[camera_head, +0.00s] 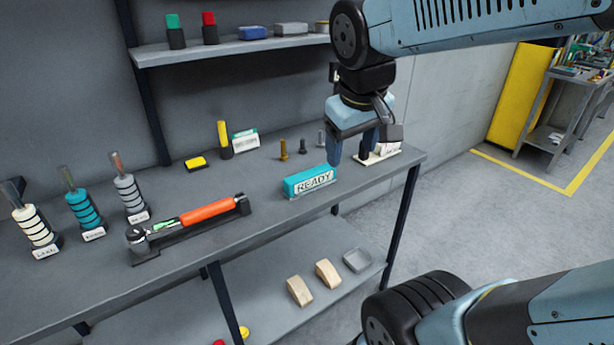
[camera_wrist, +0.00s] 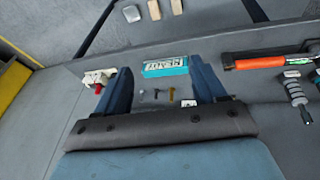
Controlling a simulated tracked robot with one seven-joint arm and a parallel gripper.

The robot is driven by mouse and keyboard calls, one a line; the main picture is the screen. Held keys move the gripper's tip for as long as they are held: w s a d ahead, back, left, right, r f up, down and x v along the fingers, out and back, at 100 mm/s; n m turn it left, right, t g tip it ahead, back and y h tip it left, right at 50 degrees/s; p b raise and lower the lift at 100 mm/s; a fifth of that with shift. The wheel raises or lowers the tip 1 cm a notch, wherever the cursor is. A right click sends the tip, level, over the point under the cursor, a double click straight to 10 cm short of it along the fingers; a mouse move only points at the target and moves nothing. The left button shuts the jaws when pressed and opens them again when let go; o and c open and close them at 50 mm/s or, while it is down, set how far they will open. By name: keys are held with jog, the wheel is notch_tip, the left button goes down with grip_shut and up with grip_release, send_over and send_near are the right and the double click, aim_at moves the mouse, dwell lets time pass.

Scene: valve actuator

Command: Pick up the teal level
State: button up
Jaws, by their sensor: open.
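The teal level (camera_head: 310,180) is a teal bar with a white panel reading "READY" and rests on the workbench near its front edge, toward the right end. It also shows in the wrist view (camera_wrist: 165,66), between and just beyond my fingertips. My gripper (camera_head: 350,158) points down, open and empty, above the bench just right of and behind the teal level. Its two blue fingers also show in the wrist view (camera_wrist: 158,75). I cannot tell the exact height of the fingertips over the bench.
A torque wrench with an orange handle (camera_head: 207,212) lies in a dark holder to the left. Several small bolts (camera_head: 302,147) stand behind the level. A white item with red (camera_head: 380,152) sits right, near my gripper. A shelf (camera_head: 230,47) hangs above the bench.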

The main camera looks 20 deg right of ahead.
jog(key=w+a+f+n+g+h, duration=0.1)
jog(key=w+f+n+g+h, duration=0.25)
jog(key=w+n, duration=0.3)
jog(key=n+t+h, duration=0.4)
jog(key=n+h, duration=0.4)
jog(key=n, duration=0.5)
send_near(299, 176)
jog(key=x, duration=0.5)
jog(key=shift+d, duration=0.35)
jog(key=shift+x, duration=2.55)
jog(key=shift+w+a+f, duration=0.1)
jog(key=shift+a+f, duration=0.05)
jog(key=shift+c, duration=0.5)
grip_shut()
